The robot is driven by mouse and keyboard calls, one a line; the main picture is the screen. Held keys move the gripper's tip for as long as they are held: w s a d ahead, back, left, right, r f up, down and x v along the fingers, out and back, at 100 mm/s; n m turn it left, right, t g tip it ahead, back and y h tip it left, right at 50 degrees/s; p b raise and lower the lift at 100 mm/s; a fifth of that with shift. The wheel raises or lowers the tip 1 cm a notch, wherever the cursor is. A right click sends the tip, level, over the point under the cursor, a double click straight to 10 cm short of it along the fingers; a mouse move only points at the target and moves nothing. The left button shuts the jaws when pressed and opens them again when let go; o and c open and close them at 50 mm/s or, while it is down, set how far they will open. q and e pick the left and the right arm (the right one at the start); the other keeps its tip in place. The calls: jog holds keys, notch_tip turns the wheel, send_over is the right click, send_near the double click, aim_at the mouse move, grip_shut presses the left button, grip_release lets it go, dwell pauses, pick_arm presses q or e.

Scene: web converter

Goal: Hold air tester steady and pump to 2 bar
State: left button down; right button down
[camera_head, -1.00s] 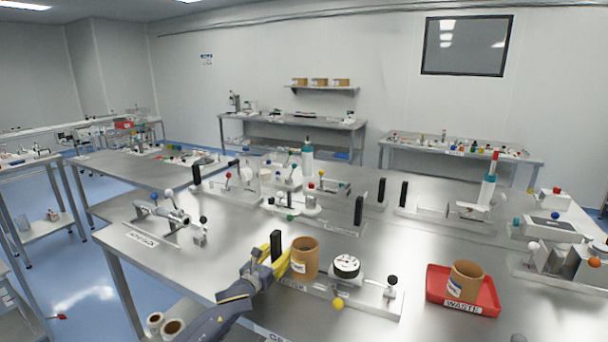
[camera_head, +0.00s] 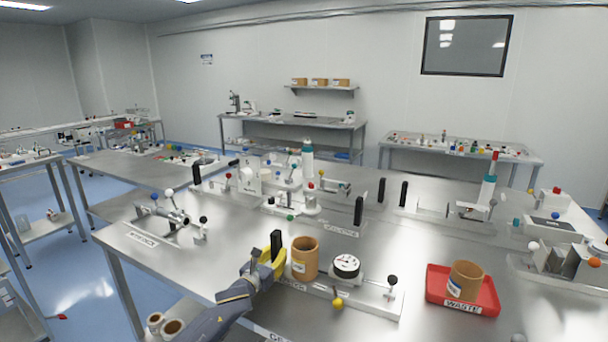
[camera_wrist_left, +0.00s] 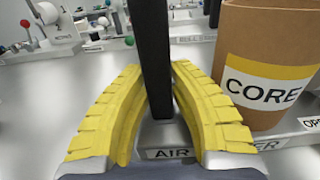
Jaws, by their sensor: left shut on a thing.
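The air tester is a low grey base (camera_head: 367,304) near the front of the table. It carries a black upright handle (camera_head: 276,243) at its left end, a round dial gauge (camera_head: 346,265) and a lever with a black knob (camera_head: 392,280) at its right end. A yellow ball (camera_head: 337,302) sits at its front edge. My left gripper (camera_head: 272,257) is shut on the black handle. In the left wrist view its yellow fingers (camera_wrist_left: 160,95) stand on both sides of the handle (camera_wrist_left: 150,60), above the "AIR" label (camera_wrist_left: 168,153). The dial reading is too small to tell. My right gripper is not in view.
A brown core (camera_head: 305,258) stands close right of my left gripper; its "CORE" label shows in the wrist view (camera_wrist_left: 262,92). A red waste tray (camera_head: 436,292) holding another core (camera_head: 465,280) lies to the right. Other fixtures fill the table behind.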

pick_arm(q)
jog(key=shift+r, duration=0.25)
